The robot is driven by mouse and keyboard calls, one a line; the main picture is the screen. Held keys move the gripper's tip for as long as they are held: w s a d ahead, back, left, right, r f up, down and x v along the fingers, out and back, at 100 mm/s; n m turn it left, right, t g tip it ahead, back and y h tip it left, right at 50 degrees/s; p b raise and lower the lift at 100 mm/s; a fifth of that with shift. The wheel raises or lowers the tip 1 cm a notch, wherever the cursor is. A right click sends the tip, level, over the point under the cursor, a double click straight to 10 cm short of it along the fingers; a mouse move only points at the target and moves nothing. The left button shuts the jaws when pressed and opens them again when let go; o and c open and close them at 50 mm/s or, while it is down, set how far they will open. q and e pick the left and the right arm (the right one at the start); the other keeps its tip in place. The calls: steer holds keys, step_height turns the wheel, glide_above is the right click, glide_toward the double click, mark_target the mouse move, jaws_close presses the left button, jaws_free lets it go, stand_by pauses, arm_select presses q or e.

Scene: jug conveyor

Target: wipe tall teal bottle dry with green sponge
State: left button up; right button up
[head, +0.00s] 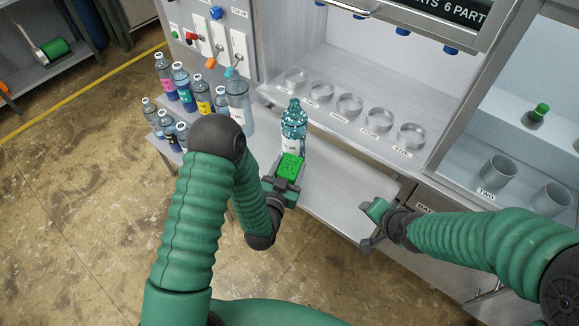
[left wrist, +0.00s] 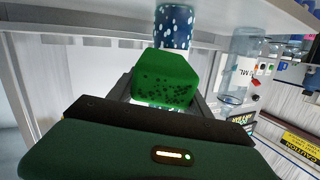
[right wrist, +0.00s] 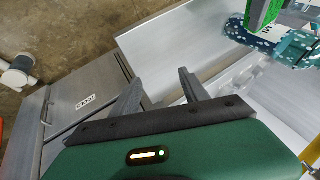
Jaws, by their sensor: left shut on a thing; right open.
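The tall teal bottle (head: 293,125), flecked with pale drops and bearing a white label, stands upright on the metal shelf. In the left wrist view the bottle (left wrist: 173,27) shows behind the sponge. My left gripper (head: 284,180) is shut on the green sponge (head: 290,166), which is at the lower part of the bottle; I cannot tell if they touch. The sponge (left wrist: 165,80) also sits between the fingers in the left wrist view. My right gripper (head: 371,226) is open and empty, right of the bottle; its fingers (right wrist: 160,88) are spread in the right wrist view.
Several bottles (head: 181,82) crowd the shelf's left end, with a large clear bottle (head: 239,103) nearest the teal one. Clear round dishes (head: 349,104) line the ledge behind. Grey cups (head: 497,170) stand at right. The shelf (head: 335,192) right of the teal bottle is bare.

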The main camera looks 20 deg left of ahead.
steer(key=w+a+r+m+t+y, duration=0.1)
steer(key=w+a+m+t+y, duration=0.25)
steer(key=a, duration=0.65)
steer(key=w+a+r+m+y, duration=0.2)
steer(key=w+a+m, duration=0.3)
steer(key=a, duration=0.4)
steer(key=w+a+r+m+t, duration=0.1)
steer(key=a+r+m+t, duration=0.1)
steer(key=m, duration=0.3)
steer(key=w+a+r+m+t, duration=0.2)
steer(key=r+m, duration=0.1)
steer(key=m, duration=0.3)
steer(key=w+a+r+m+t, duration=0.2)
steer(key=m, duration=0.4)
steer(key=shift+w+a+r+t, duration=0.2)
steer(key=shift+a+r+t, duration=0.1)
steer(key=shift+a, duration=0.1)
steer(key=x, duration=1)
steer(key=shift+w+a+f, duration=0.1)
steer(key=shift+w+a, duration=0.1)
steer(key=shift+w, duration=0.1)
steer(key=shift+c, duration=0.2)
jaws_close()
